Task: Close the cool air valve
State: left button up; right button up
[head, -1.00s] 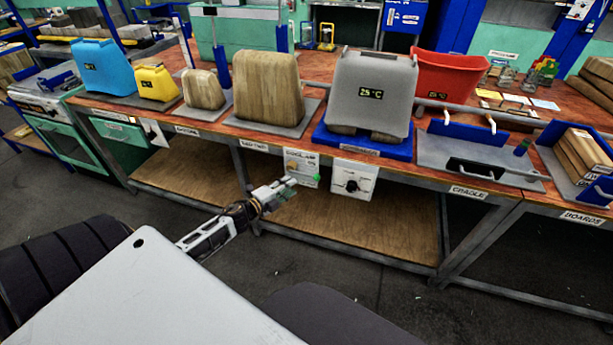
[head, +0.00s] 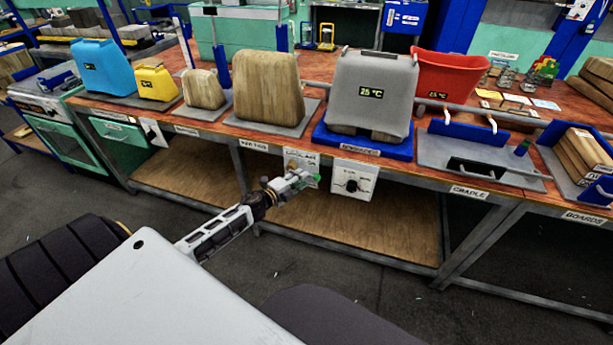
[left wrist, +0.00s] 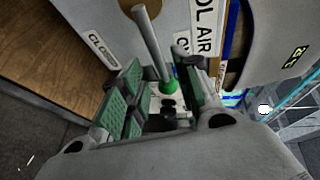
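The cool air valve (head: 296,162) is a pale panel on the front of the bench. Its lever is a metal rod with a green knob (left wrist: 168,87) at its end. The left wrist view shows a "CLOSED" label (left wrist: 103,50) on the panel to the left of the rod, and part of the "COOL AIR" label to the right. My left gripper (head: 303,181) is at the panel, by the knob. In the left wrist view its green-padded fingers (left wrist: 163,72) are apart, with the knob between them. I cannot tell whether either finger touches it. My right gripper is out of view.
A white dial box (head: 353,180) hangs just right of the valve. A wooden shelf (head: 340,231) lies below. Open floor is in front.

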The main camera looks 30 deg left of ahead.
pick_arm(q)
jog(key=shift+x, duration=2.1)
grip_shut()
